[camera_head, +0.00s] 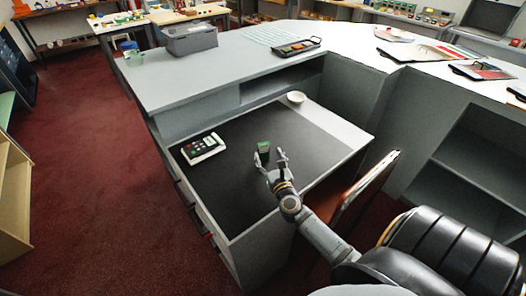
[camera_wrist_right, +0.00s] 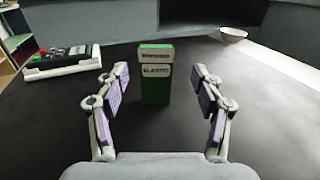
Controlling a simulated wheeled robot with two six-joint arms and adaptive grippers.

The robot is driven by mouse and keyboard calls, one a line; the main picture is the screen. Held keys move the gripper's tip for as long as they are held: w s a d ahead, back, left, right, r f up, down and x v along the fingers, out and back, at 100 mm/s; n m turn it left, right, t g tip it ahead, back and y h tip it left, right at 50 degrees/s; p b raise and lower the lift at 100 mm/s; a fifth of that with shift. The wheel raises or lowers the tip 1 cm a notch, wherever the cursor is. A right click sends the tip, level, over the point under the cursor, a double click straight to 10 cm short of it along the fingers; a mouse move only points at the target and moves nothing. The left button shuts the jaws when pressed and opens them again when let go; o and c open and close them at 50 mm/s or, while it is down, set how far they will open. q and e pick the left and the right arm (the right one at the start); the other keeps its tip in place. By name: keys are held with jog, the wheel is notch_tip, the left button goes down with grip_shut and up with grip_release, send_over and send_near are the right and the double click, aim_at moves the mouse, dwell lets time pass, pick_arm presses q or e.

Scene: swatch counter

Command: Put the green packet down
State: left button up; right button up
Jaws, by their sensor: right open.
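The green packet (camera_head: 263,147) stands upright on the dark mat (camera_head: 235,185) of the lower counter. In the right wrist view the packet (camera_wrist_right: 155,84) shows ahead, near the middle, with dark lettering on a pale band. My right gripper (camera_head: 271,160) is open. In the wrist view its fingers (camera_wrist_right: 160,80) are spread on both sides of the packet, with gaps on each side. The packet's base appears to rest on the mat. My left gripper is not in view.
A white keypad device (camera_head: 203,148) lies on the mat to the left. A white bowl (camera_head: 296,97) stands at the back right of the lower counter. A grey bin (camera_head: 190,38) and a dark tray (camera_head: 293,48) are on the raised counter behind. The mat's front left is clear.

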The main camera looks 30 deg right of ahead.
aim_at(264, 147)
jog(key=shift+w+r, duration=0.15)
jog(key=shift+w, duration=0.05)
jog(key=shift+w+d+r+p, duration=0.1)
jog(key=shift+w+r+p, duration=0.25)
jog(key=shift+w, duration=0.25)
jog(key=x, duration=0.3)
jog(key=shift+w+f, duration=0.2)
jog(key=shift+w, duration=0.15)
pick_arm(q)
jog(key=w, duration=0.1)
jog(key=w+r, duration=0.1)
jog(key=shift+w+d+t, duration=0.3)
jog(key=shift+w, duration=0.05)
pick_arm(e)
jog(key=shift+r, duration=0.1)
jog(key=shift+c, duration=0.3)
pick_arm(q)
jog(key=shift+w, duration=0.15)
pick_arm(e)
jog(key=c, duration=1)
